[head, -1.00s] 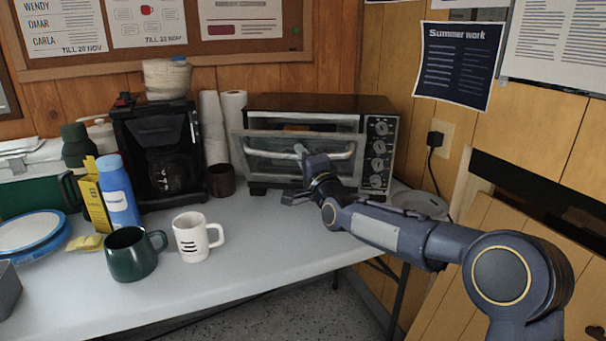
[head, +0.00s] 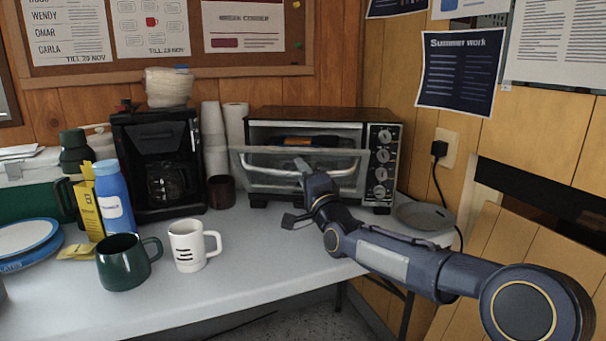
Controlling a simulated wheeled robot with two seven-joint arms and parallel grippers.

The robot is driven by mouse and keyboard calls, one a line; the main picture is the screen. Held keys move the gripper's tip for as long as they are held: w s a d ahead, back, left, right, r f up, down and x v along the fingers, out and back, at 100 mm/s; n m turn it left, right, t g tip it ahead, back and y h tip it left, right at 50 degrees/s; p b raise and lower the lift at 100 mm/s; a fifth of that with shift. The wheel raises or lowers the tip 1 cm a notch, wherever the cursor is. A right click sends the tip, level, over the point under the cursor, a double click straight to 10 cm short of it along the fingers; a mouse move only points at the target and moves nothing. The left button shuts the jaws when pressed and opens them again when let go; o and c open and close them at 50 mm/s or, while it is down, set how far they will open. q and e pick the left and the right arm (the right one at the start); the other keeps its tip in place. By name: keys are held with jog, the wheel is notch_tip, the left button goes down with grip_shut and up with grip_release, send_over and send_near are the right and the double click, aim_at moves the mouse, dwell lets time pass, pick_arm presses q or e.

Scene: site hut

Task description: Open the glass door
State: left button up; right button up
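The toaster oven (head: 320,113) stands at the back right of the table. Its glass door (head: 262,160) is tilted partly open, with its top edge forward of the body. A dark gap shows above it, with something orange and dark (head: 305,141) inside. The pale handle bar (head: 340,172) runs across the door's front. My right gripper (head: 296,192) is in front of the door with its fingers spread. Its upper finger overlaps the handle; I cannot tell whether they touch. The lower finger is below, over the table. My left gripper is not in view.
A white mug (head: 188,246) and a green mug (head: 122,264) stand on the table (head: 250,270) left of my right gripper. A brown cup (head: 221,192) and a coffee maker (head: 155,130) are left of the oven. A grey plate (head: 425,216) lies to its right.

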jog(key=shift+o, duration=1)
